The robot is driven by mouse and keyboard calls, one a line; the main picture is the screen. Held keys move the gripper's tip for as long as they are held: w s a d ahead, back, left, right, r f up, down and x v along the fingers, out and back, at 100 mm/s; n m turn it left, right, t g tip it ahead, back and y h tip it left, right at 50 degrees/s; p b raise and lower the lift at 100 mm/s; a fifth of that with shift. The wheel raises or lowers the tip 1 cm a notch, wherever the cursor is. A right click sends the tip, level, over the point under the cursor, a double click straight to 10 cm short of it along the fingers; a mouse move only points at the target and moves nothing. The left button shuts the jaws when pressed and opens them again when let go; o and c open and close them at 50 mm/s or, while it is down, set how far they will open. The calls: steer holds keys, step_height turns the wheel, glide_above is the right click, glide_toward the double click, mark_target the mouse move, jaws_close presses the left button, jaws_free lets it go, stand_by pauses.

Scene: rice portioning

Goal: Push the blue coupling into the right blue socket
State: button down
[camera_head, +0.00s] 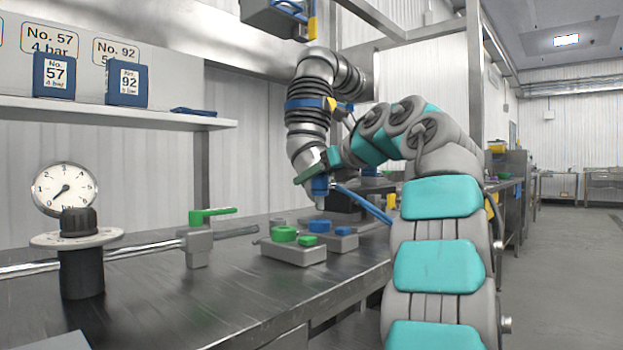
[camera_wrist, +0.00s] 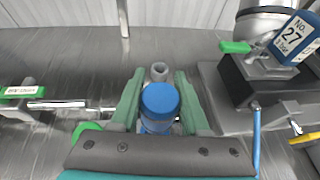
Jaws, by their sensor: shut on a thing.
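My gripper (camera_head: 319,172) is shut on the blue coupling (camera_head: 320,186) and holds it above the bench, with clear space under it in the head view. In the wrist view the coupling (camera_wrist: 160,101) is between the two green fingers of my gripper (camera_wrist: 160,98). Below it in the head view, a grey block (camera_head: 338,245) bears a left blue socket (camera_head: 320,226) and a right blue socket (camera_head: 343,231). The coupling is apart from both. The wrist view does not show the sockets clearly; the coupling and my gripper cover that area.
A nearer grey block (camera_head: 292,255) bears a green ring (camera_head: 284,234). A green-handled valve (camera_head: 198,245) and a gauge (camera_head: 65,189) stand to the left. A blue bar (camera_head: 362,204) slants beside my gripper; a tag numbered 27 (camera_wrist: 297,38) is at upper right. The front bench is clear.

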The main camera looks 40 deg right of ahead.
mark_target(317, 199)
steer(key=shift+f+b, duration=2.6)
steer(key=shift+f, duration=0.15)
stand_by(2.0)
jaws_free()
stand_by(0.6)
steer(key=shift+r, duration=0.15)
step_height(317, 199, up, 6)
steer(key=p, duration=0.6)
stand_by(0.6)
